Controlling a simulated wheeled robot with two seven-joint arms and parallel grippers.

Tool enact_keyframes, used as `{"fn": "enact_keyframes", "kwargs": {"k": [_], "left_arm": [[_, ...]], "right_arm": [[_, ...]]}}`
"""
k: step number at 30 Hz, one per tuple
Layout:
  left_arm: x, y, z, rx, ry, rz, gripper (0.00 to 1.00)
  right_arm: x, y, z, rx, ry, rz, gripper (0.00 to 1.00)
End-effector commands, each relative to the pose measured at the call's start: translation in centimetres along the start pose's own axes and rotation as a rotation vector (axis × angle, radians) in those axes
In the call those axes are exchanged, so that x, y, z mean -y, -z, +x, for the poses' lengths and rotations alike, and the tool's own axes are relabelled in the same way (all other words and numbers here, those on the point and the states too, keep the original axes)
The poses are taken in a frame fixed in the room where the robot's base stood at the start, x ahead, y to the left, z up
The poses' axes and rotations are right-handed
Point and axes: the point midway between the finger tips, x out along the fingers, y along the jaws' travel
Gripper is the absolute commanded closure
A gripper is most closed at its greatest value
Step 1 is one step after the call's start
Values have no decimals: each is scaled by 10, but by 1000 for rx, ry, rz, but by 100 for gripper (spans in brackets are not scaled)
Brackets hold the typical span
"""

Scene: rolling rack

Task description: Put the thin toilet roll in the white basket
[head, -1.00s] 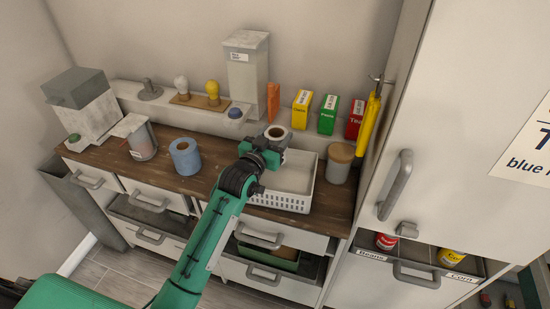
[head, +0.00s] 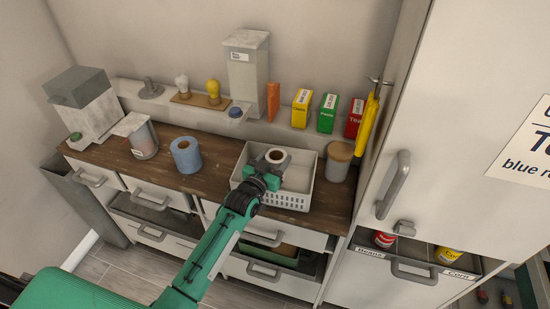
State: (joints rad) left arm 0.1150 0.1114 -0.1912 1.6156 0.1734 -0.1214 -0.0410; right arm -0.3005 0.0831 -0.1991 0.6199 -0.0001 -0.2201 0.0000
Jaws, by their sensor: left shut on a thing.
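The basket is a shallow tray with slotted walls on the brown wooden counter. I cannot tell whether the roll touches the basket floor; its lower part is hidden by the gripper. My right gripper is not in view.
Colored boxes (head: 327,113) line the shelf behind. A tall white cabinet (head: 450,120) bounds the right side.

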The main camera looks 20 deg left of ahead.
Motion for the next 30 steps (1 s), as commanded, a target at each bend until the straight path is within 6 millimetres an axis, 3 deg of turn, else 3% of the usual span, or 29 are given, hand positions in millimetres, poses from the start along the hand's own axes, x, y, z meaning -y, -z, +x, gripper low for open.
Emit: {"fn": "enact_keyframes", "kwargs": {"k": [12,13,16,25,30], "left_arm": [[0,-10,0,0,0,1,65],[0,-10,0,0,0,1,41],[0,-10,0,0,0,1,21],[0,-9,0,0,0,0,21],[0,7,-1,0,0,0,21]], "right_arm": [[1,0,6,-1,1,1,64],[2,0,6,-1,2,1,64],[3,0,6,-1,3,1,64],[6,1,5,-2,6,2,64],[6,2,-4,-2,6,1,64]]}}
